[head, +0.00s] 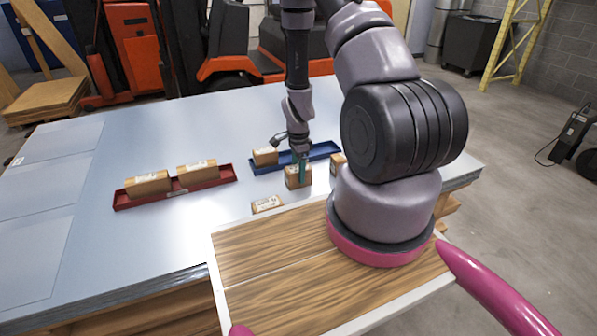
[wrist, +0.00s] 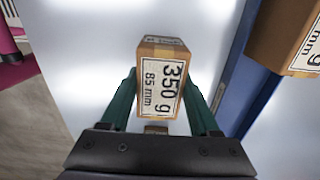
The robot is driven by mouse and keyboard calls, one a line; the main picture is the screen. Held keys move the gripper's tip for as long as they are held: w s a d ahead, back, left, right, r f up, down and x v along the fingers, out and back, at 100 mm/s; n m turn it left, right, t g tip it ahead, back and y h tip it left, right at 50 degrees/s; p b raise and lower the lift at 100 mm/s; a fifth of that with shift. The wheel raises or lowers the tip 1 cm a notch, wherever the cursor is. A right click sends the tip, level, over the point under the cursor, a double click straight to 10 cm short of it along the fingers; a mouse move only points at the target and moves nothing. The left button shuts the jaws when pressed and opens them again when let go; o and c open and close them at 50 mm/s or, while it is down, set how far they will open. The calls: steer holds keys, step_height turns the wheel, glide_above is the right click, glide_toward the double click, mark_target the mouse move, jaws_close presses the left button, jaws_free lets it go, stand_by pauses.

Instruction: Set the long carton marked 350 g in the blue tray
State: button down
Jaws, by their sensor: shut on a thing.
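My gripper (head: 301,172) is shut on a brown carton (head: 298,180), with one teal finger on each side of it. In the wrist view the held carton (wrist: 160,82) shows a white label reading 350 g and 85 mm. The blue tray (head: 322,153) lies just behind the held carton in the head view, and its blue edge (wrist: 236,85) runs along the right of the wrist view. The held carton is outside the tray, on its near side. I cannot tell whether it touches the table. Another carton (head: 265,156) sits at the tray's left end; it appears at the wrist view's upper right (wrist: 285,35).
A red tray (head: 205,182) with two cartons (head: 148,183) (head: 197,169) stands at the left. A flatter carton (head: 267,204) lies on the near table, and another (head: 338,162) is partly hidden by my arm. The metal table (head: 90,235) is clear at front left.

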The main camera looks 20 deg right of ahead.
steer(key=shift+r, duration=4.5)
steer(key=w+d+r, duration=0.1)
steer(key=w+d, duration=0.2)
steer(key=w, duration=1)
steer(key=shift+w+a+f, duration=0.1)
steer(key=shift+w+f, duration=0.05)
steer(key=shift+f, duration=1.4)
steer(key=shift+w+a+f, duration=0.1)
steer(key=shift+w+f, duration=0.1)
steer(key=shift+f, duration=1.35)
steer(key=shift+w+f, duration=0.15)
steer(key=shift+f, duration=1.4)
steer(key=shift+c, duration=0.2)
jaws_free()
